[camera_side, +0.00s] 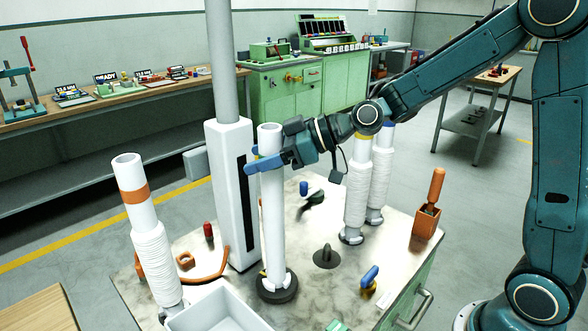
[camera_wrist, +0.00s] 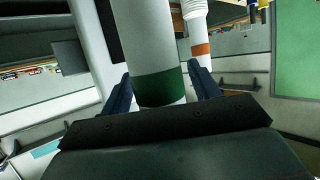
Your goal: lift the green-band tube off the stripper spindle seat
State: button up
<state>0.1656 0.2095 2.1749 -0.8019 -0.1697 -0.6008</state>
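The green-band tube (camera_side: 271,215) is white and stands upright on the dark round seat (camera_side: 278,290) with pale clamp pieces at its foot. Its dark green band (camera_wrist: 160,88) shows in the wrist view; in the side view it is hidden by my gripper. My gripper (camera_side: 262,160), with blue fingers, is at the upper part of the tube, one finger on each side. In the wrist view my gripper (camera_wrist: 162,82) has its fingers very close to the tube at the band. I cannot tell whether both touch it.
A white column (camera_side: 230,180) stands close behind the tube. An orange-band tube (camera_side: 137,193) stands at left, and two wrapped tubes (camera_side: 357,195) stand at right. A grey tray (camera_side: 215,312) is at the front. A dark cone-based peg (camera_side: 326,256) stands right of the seat.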

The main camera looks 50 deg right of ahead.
grip_shut()
jog(key=shift+r, duration=0.2)
notch_tip(320, 180, up, 20)
jog(key=shift+f, duration=0.15)
dwell(0.6)
dwell(0.5)
